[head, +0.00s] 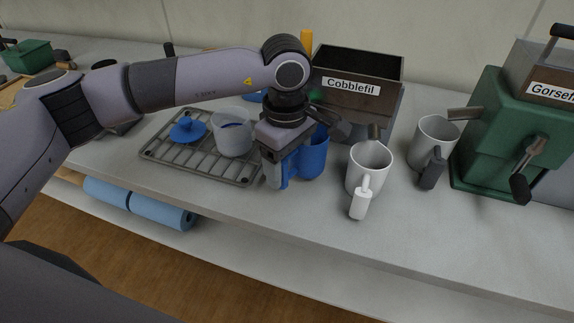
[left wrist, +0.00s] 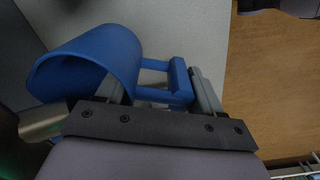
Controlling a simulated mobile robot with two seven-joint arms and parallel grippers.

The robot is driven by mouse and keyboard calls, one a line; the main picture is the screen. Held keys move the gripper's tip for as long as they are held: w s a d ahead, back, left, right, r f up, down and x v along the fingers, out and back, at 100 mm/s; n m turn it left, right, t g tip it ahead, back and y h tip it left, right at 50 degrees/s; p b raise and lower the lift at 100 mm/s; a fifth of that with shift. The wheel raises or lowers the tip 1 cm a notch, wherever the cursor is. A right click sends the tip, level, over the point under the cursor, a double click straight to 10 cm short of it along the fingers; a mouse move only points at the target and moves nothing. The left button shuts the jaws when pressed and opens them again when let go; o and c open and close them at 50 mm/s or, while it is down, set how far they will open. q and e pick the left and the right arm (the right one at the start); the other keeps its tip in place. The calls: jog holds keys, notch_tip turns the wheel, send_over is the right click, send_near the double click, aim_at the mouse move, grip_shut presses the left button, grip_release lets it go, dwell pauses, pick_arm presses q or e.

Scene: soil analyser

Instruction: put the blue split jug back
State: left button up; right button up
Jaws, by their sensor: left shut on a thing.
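The blue split jug (head: 314,158) is by the front of the bench, just right of the wire rack (head: 168,160) in the head view. My left gripper (head: 281,172) is shut on its handle. In the left wrist view the jug (left wrist: 95,60) has its handle between the fingers of my left gripper (left wrist: 165,92). The gripper and wrist hide part of the jug in the head view. I cannot tell whether its base touches the bench.
The rack holds a blue lidded piece (head: 188,129) and a pale translucent cup (head: 232,132). A white jug (head: 369,165) and a grey-handled jug (head: 437,135) stand right. The Cobblefil box (head: 375,95) is behind; a green machine (head: 495,135) stands far right.

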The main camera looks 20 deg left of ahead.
pick_arm(q)
jog(key=shift+s+f, duration=0.1)
jog(key=shift+f, duration=0.55)
jog(key=shift+f, duration=0.1)
jog(key=shift+f+b, duration=0.2)
jog(key=shift+b, duration=0.1)
jog(key=o, duration=1.1)
jog(key=shift+r, duration=0.1)
